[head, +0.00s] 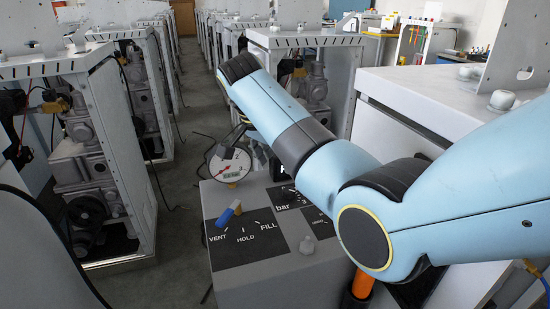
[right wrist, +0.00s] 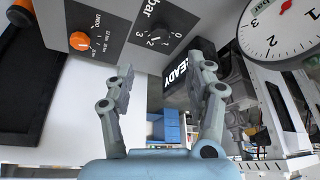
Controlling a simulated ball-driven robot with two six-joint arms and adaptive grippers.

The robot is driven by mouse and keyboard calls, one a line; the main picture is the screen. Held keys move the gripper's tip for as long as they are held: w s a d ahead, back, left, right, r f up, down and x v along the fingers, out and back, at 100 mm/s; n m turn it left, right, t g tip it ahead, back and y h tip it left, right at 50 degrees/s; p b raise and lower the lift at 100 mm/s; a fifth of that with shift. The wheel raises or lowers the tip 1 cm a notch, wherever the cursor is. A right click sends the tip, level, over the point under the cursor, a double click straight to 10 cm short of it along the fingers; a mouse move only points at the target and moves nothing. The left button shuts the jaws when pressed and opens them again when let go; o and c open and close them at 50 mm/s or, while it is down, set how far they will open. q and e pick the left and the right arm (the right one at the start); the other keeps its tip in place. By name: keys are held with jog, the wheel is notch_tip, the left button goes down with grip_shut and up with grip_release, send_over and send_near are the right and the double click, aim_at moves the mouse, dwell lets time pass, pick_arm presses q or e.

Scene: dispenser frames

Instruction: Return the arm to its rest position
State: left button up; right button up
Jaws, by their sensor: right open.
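My right arm comes in from the right in the head view and reaches over a grey console (head: 225,285). My right gripper (head: 243,150) is low beyond the forearm, near a round dial gauge (head: 230,165), and partly hidden by the arm. In the right wrist view my right gripper (right wrist: 166,74) has its two fingers wide apart with nothing between them. The gauge (right wrist: 280,28) and a black READY label (right wrist: 178,77) lie beyond the fingers. My left gripper is not in view.
The console has a blue lever (head: 228,213) on its VENT/HOLD/FILL panel. The wrist view shows an orange knob (right wrist: 80,41) and a bar knob (right wrist: 158,36). Dispenser frames (head: 135,150) line the left. A grey aisle floor (head: 190,120) lies between the rows, with loose cables.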

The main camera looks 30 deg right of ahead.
dwell(0.5)
